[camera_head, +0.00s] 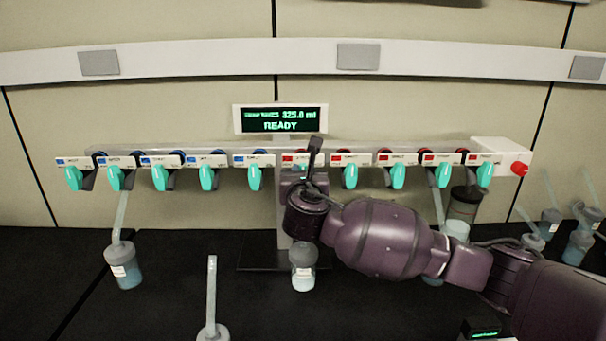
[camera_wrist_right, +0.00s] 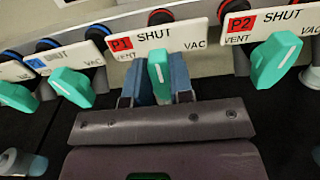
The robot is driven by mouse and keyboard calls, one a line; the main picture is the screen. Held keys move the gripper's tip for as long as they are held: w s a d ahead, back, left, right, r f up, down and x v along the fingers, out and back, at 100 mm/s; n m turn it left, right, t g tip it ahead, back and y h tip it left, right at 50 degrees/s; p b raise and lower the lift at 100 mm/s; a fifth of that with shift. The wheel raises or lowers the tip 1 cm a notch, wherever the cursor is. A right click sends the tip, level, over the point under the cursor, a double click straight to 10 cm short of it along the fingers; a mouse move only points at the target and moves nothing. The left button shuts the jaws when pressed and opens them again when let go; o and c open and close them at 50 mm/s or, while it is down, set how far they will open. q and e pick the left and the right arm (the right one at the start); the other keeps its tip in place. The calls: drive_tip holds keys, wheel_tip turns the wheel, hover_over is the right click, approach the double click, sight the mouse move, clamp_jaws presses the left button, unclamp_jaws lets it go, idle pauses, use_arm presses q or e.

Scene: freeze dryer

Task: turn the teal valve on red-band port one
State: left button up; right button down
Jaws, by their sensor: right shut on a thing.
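My right gripper (camera_head: 308,168) reaches up to the rack from the lower right and covers the valve of red-band port one in the head view. In the right wrist view the teal valve (camera_wrist_right: 158,70) sits below the P1 plate (camera_wrist_right: 150,39), its white line upright under SHUT. The plate reads VENT on the left and VAC on the right. My right gripper's bluish fingers (camera_wrist_right: 165,88) stand on both sides of the valve, shut on it. My left gripper is in neither view.
The P2 valve (camera_wrist_right: 274,60) is close on the right, and a blue-band valve (camera_wrist_right: 72,88) on the left. A display (camera_head: 281,119) reads READY. A flask (camera_head: 303,271) stands below my right gripper, and another (camera_head: 124,267) hangs at the left.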

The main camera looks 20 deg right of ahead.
drive_tip(key=shift+f+m, duration=0.1)
drive_tip(key=shift+m, duration=0.2)
drive_tip(key=shift+d+m+p, duration=0.1)
drive_tip(key=shift+m+p, duration=0.2)
drive_tip(key=shift+m, duration=0.7)
drive_tip(key=m, duration=0.2)
drive_tip(key=shift+s+d+f+m, duration=0.1)
drive_tip(key=shift+d+m, duration=0.05)
drive_tip(key=shift+m, duration=0.25)
drive_tip(key=m, duration=0.6)
drive_tip(key=shift+d+f, duration=0.25)
drive_tip(key=shift+m, duration=0.3)
drive_tip(key=c, duration=1)
unclamp_jaws()
drive_tip(key=shift+s, duration=0.1)
drive_tip(key=b+v, duration=0.1)
drive_tip(key=v, duration=0.9)
drive_tip(key=shift+s, duration=0.4)
